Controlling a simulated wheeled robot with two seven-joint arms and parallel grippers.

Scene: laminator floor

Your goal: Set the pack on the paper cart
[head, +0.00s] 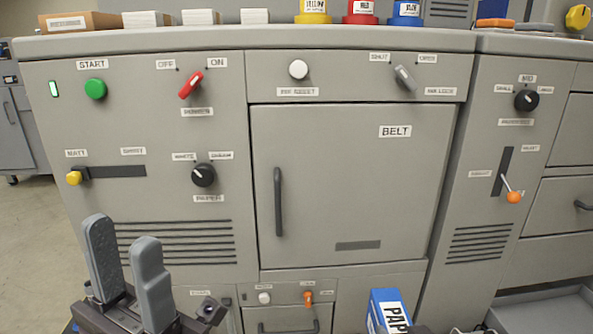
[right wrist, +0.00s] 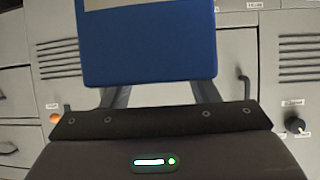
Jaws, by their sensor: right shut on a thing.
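The pack is a blue block with a white label reading "PAP" (head: 385,310). It shows at the bottom of the head view, cut off by the frame edge. In the right wrist view the pack (right wrist: 150,45) fills the upper middle. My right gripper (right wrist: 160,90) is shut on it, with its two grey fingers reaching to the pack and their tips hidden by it. My left gripper (head: 122,237) is open and empty at the lower left of the head view, in front of the machine. I cannot make out the paper cart in either view.
A large grey machine with a BELT door (head: 350,185), knobs and levers stands close ahead. An orange-tipped lever (head: 513,196) sticks out at right. A grey tray-like surface (head: 550,312) lies low at right. Boxes and coloured tubs (head: 360,12) stand on top. Floor (head: 40,230) shows at left.

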